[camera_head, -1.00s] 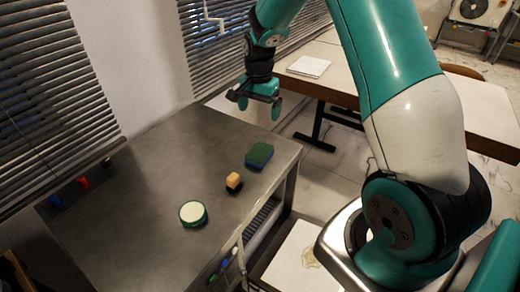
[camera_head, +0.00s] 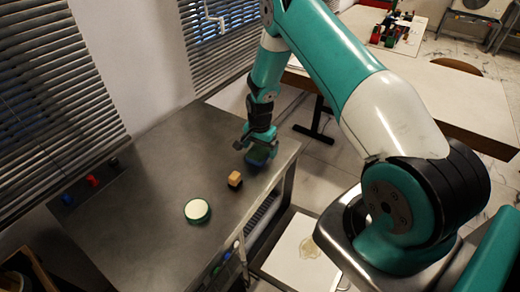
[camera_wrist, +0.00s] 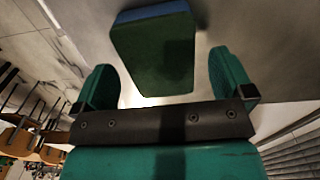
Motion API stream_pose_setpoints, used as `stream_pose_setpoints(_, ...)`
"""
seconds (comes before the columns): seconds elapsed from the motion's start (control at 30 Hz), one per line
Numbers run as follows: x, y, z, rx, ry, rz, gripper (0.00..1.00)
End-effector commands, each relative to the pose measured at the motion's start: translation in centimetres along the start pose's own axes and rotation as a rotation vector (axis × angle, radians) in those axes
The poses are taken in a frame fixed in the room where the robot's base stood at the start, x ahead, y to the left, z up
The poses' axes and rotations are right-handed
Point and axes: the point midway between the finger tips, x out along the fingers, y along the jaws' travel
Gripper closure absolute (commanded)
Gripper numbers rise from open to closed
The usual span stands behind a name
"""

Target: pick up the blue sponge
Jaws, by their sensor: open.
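The blue sponge (camera_wrist: 152,50) has a dark green face and a blue side. In the wrist view it lies between and just beyond my two open fingers, with a visible gap on either side. In the head view my gripper (camera_head: 258,150) is low over the sponge's place near the grey bench's right edge and covers most of it. My gripper (camera_wrist: 163,82) is open with nothing clamped in it. How high the fingers are above the bench is hard to tell.
Red and blue items (camera_head: 92,180) sit by the blinds. The bench's middle is clear. A pale table (camera_head: 420,85) stands behind.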

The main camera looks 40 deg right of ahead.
Motion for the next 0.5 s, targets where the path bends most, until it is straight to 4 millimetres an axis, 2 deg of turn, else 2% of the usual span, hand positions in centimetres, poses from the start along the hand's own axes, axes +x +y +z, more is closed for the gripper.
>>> stream_pose_setpoints(0.2, 1.7, 0.0, 0.0, 0.000, 0.000, 0.000, 0.01)
stream_pose_setpoints(0.4, 1.8, 0.0, 0.0, 0.000, 0.001, -0.001, 0.01)
stream_pose_setpoints(0.5, 1.8, 0.0, 0.0, 0.000, 0.001, -0.001, 0.24)
